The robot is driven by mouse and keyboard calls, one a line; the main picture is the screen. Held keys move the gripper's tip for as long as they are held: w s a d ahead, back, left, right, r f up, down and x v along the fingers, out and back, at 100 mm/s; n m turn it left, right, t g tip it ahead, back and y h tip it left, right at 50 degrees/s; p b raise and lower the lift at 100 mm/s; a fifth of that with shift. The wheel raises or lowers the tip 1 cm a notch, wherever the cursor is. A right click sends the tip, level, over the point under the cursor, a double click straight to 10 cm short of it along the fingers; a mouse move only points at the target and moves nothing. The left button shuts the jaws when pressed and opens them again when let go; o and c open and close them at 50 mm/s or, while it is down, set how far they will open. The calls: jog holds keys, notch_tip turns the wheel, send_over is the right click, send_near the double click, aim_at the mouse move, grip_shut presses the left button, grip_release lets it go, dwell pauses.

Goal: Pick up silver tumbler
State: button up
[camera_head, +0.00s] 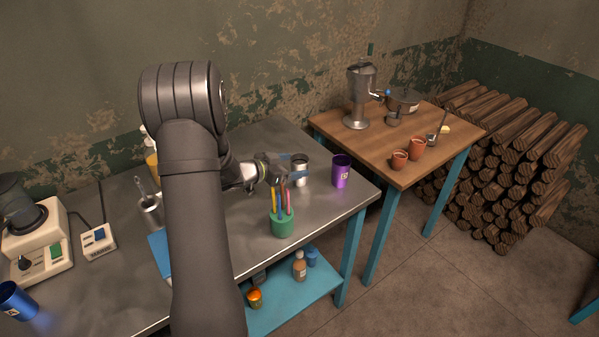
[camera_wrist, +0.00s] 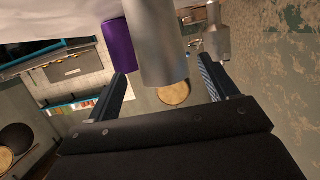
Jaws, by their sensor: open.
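The silver tumbler (camera_head: 301,166) stands upright near the back right of the grey metal table. In the wrist view the silver tumbler (camera_wrist: 156,42) is large and lies ahead, between the lines of my two fingers. My gripper (camera_head: 287,168) is open, at the left side of the tumbler in the head view, with its fingers pointing toward it. In the wrist view my gripper (camera_wrist: 167,70) shows both fingers spread with nothing held. I cannot tell exactly how far the fingertips reach past the tumbler's near side.
A purple tumbler (camera_head: 341,171) stands right of the silver one. A green cup (camera_head: 282,223) with several pens stands in front. A wooden table (camera_head: 440,140) with a metal machine (camera_head: 361,95) and clay pots is at the right. A blue tumbler (camera_head: 17,300) is at far left.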

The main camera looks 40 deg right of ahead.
aim_at(306, 161)
jog(key=x, duration=0.5)
jog(key=shift+w+d+r, duration=0.2)
jog(key=c, duration=1.1)
